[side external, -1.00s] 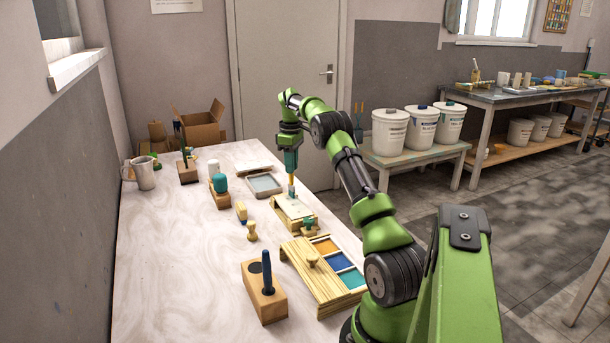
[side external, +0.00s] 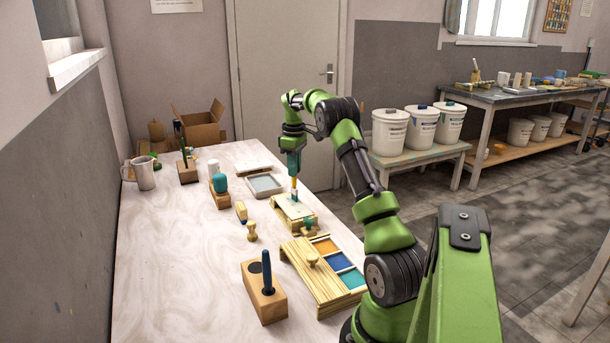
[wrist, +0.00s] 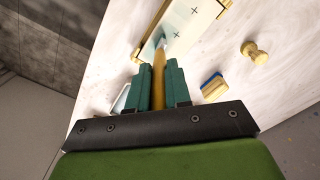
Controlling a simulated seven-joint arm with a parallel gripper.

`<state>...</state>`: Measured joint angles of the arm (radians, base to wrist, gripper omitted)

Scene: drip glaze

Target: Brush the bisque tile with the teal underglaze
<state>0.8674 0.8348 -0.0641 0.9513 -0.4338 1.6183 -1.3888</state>
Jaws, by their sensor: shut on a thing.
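My gripper (side external: 294,168) is shut on a brush (side external: 295,188) with a yellow-orange handle. In the wrist view the brush (wrist: 158,72) stands between the green fingers and points away from the camera. Its tip is at the bisque tile (side external: 291,207), a pale slab in a wooden frame; I cannot tell if it touches. In the wrist view the tile (wrist: 195,22) carries small cross marks and a pale teal tint near the brush. The teal underglaze (side external: 352,279) is the nearest well of a wooden palette box (side external: 318,287), beside orange and blue wells.
A wooden block with a dark blue-handled tool (side external: 266,285) stands at the front.

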